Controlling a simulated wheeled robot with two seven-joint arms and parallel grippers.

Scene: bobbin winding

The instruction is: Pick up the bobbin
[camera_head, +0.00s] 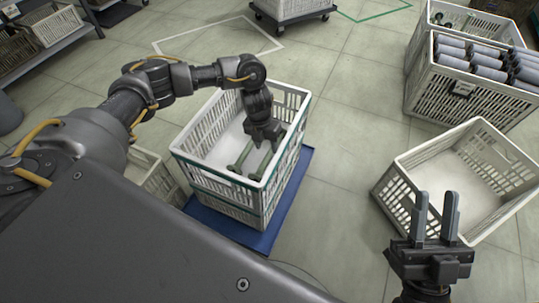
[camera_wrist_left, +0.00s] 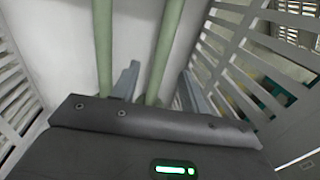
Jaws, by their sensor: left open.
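Two pale green bobbins lie side by side in a white slatted crate (camera_head: 203,150), the left one (camera_head: 238,161) and the right one (camera_head: 263,166). My left gripper (camera_head: 264,142) reaches down into this crate, open, above the bobbins. In the left wrist view the right bobbin (camera_wrist_left: 168,45) runs between the open fingers of my left gripper (camera_wrist_left: 160,75), and the left bobbin (camera_wrist_left: 103,45) passes outside the left finger. Whether the fingers touch a bobbin cannot be told. My right gripper (camera_head: 437,200) is open and empty at the lower right, fingers pointing up.
The crate stands on a blue base (camera_head: 290,198); its walls are close around my left gripper. An empty white crate (camera_head: 395,195) stands at right. Behind it, another crate (camera_head: 465,97) holds several grey cylinders. The floor (camera_head: 345,130) between the crates is clear.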

